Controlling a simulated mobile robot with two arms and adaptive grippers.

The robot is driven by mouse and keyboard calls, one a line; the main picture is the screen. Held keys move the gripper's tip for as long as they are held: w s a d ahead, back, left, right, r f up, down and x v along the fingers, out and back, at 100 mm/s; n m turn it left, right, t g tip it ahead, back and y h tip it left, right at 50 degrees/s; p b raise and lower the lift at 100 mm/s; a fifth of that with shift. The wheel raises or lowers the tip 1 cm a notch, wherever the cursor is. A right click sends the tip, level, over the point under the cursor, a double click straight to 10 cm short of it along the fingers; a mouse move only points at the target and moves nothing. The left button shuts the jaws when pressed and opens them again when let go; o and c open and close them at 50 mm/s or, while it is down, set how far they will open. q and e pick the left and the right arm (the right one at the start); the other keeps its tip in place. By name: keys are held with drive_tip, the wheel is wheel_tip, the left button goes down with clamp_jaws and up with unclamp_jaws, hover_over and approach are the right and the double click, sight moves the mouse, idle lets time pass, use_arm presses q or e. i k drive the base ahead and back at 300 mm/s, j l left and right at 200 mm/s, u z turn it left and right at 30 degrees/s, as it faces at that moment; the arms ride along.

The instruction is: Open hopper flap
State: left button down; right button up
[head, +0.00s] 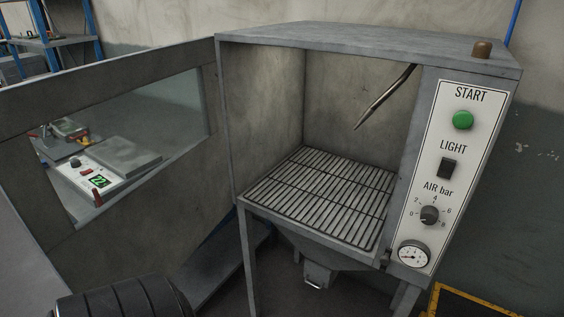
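The hopper (298,247) is a grey metal funnel under the grated floor of the open cabinet. Its narrow lower end shows below the cabinet's front edge. A small light metal plate with a bracket-like outline, which looks like the hopper flap (318,276), sits at this lower end. I cannot tell from here whether it is shut.
The cabinet (370,42) has a slatted grate (318,196), a hanging nozzle (385,97) and a control panel (446,175) on the right. Its windowed door (150,78) stands open to the left. A yellow-edged frame (470,298) lies at lower right. Cabinet legs flank the hopper.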

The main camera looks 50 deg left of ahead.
sight(315, 273)
drive_tip(key=u, duration=1.3)
